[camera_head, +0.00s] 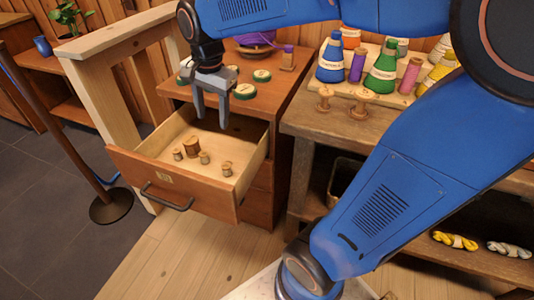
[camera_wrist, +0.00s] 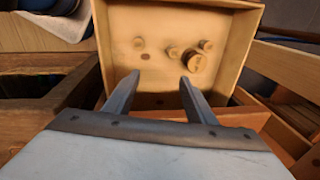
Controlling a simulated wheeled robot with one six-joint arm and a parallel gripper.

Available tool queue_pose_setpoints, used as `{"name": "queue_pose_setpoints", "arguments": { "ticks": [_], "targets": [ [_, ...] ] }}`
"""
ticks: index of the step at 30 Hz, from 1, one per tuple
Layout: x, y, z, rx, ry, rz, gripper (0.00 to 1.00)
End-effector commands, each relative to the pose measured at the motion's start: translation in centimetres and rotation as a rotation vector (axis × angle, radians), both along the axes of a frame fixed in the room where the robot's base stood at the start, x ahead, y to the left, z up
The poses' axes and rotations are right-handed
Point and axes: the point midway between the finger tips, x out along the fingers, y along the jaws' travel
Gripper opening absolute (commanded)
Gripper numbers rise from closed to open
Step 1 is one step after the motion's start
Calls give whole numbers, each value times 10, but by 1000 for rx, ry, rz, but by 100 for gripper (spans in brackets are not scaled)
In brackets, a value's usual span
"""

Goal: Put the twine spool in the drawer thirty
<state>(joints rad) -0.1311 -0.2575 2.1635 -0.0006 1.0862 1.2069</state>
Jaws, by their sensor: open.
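The drawer (camera_head: 175,194) is pulled open, with a small label on its front too small to read. Its pale inside also shows in the wrist view (camera_wrist: 120,75). Several wooden spools stand in it: a larger brown spool (camera_head: 191,146), probably the twine spool, and smaller pale ones (camera_head: 204,157) (camera_head: 227,169). The larger spool shows in the wrist view (camera_wrist: 193,60) near two small ones, with another small one apart at left. My gripper (camera_head: 211,122) points down over the drawer's back part, open and empty. Its two fingers (camera_wrist: 160,77) are apart, with nothing between them.
The cabinet top (camera_head: 262,105) holds green-topped discs, a purple-filled bowl and a small spool. The workbench (camera_head: 330,125) at right carries colored thread cones and two wooden spools. A pale wooden post (camera_head: 110,90) and a dark pole stand left. Floor is clear before the drawer.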

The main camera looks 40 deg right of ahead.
Motion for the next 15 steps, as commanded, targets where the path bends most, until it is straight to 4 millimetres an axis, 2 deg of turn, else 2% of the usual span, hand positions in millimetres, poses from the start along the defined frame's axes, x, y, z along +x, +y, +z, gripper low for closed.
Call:
{"name": "queue_pose_setpoints", "arguments": {
  "ticks": [1, 7, 15],
  "targets": [
    [-14, -6, 2, -8, -19, 54, 51],
    [-61, -22, 3, -56, -87, 301, 51],
    [-121, -39, -8, -152, -169, 631, 51]
  ]
}}
